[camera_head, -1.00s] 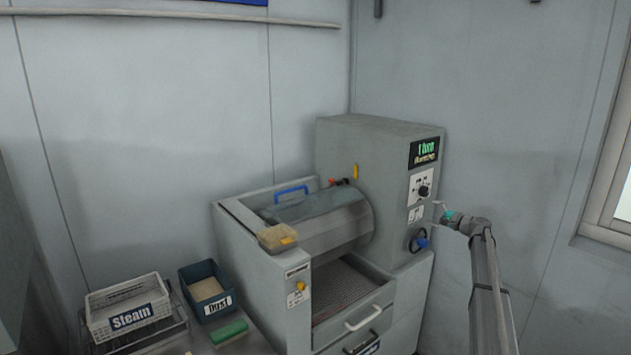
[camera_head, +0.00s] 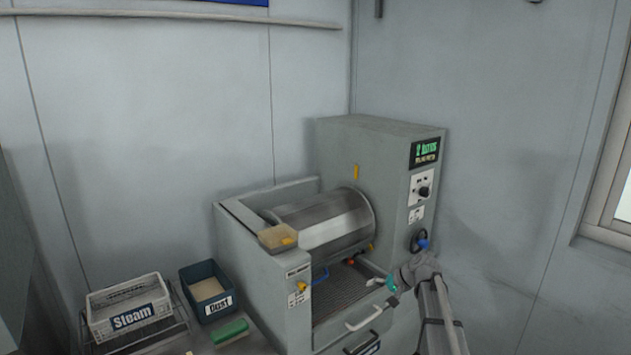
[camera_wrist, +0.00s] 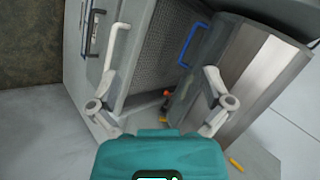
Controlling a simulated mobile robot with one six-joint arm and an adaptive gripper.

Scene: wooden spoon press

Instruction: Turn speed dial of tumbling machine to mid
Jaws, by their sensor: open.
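The grey tumbling machine (camera_head: 385,160) stands in the corner. Its black speed dial (camera_head: 424,191) sits on a white plate on the right end face, below the green-lit display (camera_head: 426,149). The dial's setting is too small to read. My gripper (camera_head: 390,284) is below and left of the dial, apart from it, in front of the drum opening. In the wrist view my gripper (camera_wrist: 160,108) is open and empty, with a blue handle (camera_wrist: 192,45) and a white drawer handle (camera_wrist: 117,48) beyond its fingers. The dial is not visible there.
A blue knob (camera_head: 422,243) sits below the dial panel. The metal drum (camera_head: 325,218) lies left of it. A white Steam basket (camera_head: 126,304), a dark Dust bin (camera_head: 208,290) and a green block (camera_head: 230,331) are at lower left.

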